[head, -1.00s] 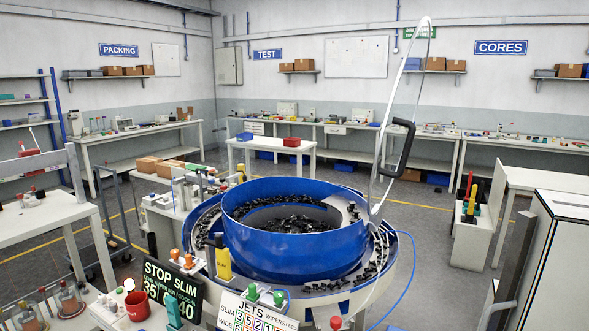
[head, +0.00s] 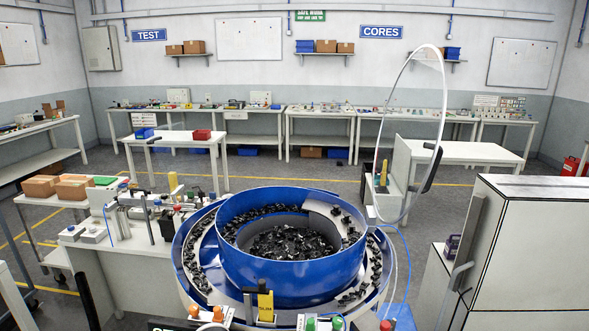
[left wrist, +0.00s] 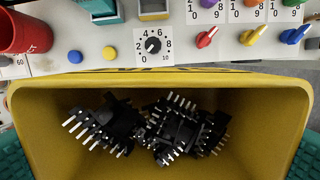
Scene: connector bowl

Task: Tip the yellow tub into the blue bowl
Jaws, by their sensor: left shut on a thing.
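The blue bowl (head: 290,262) stands in the lower middle of the head view, with a heap of black connectors (head: 290,243) inside and more along its spiral track. The yellow tub (left wrist: 60,105) fills the lower part of the left wrist view, open side visible, with several black pin connectors (left wrist: 180,130) lying in it. My left gripper (left wrist: 160,155) is shut on the tub, its teal pads at both sides. The tub and both grippers are out of the head view, so the tub's position relative to the bowl cannot be told.
A clear raised cover with a black handle (head: 432,168) stands at the bowl's right. A white cabinet (head: 535,250) stands at the right. Open floor shows behind the bowl.

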